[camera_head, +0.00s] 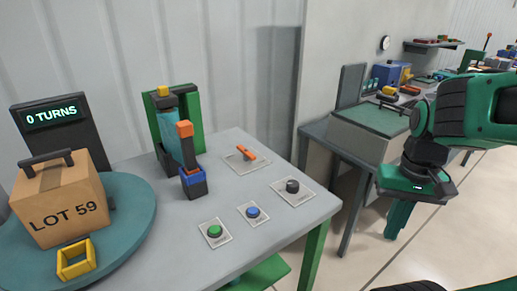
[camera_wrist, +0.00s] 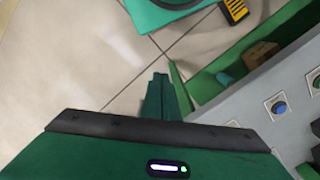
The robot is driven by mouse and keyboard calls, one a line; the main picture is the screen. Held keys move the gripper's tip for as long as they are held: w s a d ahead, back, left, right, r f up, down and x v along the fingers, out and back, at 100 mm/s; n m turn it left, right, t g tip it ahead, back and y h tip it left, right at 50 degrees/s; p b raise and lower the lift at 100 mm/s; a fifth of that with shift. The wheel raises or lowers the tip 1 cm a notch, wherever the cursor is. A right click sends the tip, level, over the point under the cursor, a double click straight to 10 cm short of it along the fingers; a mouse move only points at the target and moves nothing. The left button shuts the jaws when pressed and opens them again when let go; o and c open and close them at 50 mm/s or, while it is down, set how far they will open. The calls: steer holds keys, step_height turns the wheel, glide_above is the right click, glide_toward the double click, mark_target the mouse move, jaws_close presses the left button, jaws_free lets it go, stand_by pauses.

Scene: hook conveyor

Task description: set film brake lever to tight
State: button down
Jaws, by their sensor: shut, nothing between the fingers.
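An orange lever (camera_head: 246,153) sits on a small pale plate on the grey table and points up-left; it looks like the film brake lever, but its markings are too small to read. Behind it to the left stands a film dispenser (camera_head: 187,150) with an orange top, teal film and a blue-and-dark base. My gripper (camera_head: 397,222) hangs to the right of the table, over the floor, well apart from the lever. In the wrist view its fingers (camera_wrist: 160,96) are together and empty. I cannot make out the lever in the wrist view.
The table (camera_head: 225,180) also bears a green button (camera_head: 215,231), a blue button (camera_head: 253,212) and a black knob (camera_head: 292,186). At left, a teal turntable (camera_head: 136,210) carries a LOT 59 box (camera_head: 62,198); a display (camera_head: 52,114) reads "0 TURNS". Another bench (camera_head: 370,140) stands behind my arm.

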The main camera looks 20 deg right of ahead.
mark_target(246, 152)
steer(key=w+r+n+t+y, duration=0.1)
steer(key=w+r+n, duration=0.15)
steer(key=w, duration=0.75)
steer(key=w+r+n+t, duration=0.1)
steer(key=w+r+n, duration=0.15)
steer(key=w, duration=0.85)
steer(key=w+a+f+n+y, duration=0.1)
steer(key=w+a+n+y, duration=0.2)
steer(key=w, duration=0.9)
steer(key=w+a+n+y, duration=0.2)
steer(key=w+a+n, duration=0.1)
steer(key=w, duration=1)
steer(key=shift+w+a+f+t+y, duration=0.15)
steer(key=shift+w+f+t+y, duration=0.1)
steer(key=shift+f+t+y, duration=0.15)
steer(key=x, duration=1)
steer(key=shift+s+a+r, duration=0.1)
steer(key=shift+s+a, duration=0.15)
steer(key=shift+a, duration=0.35)
steer(key=shift+s+a, duration=0.25)
steer(key=shift+a, duration=0.35)
steer(key=shift+s+a, duration=0.15)
steer(key=shift+a, duration=0.5)
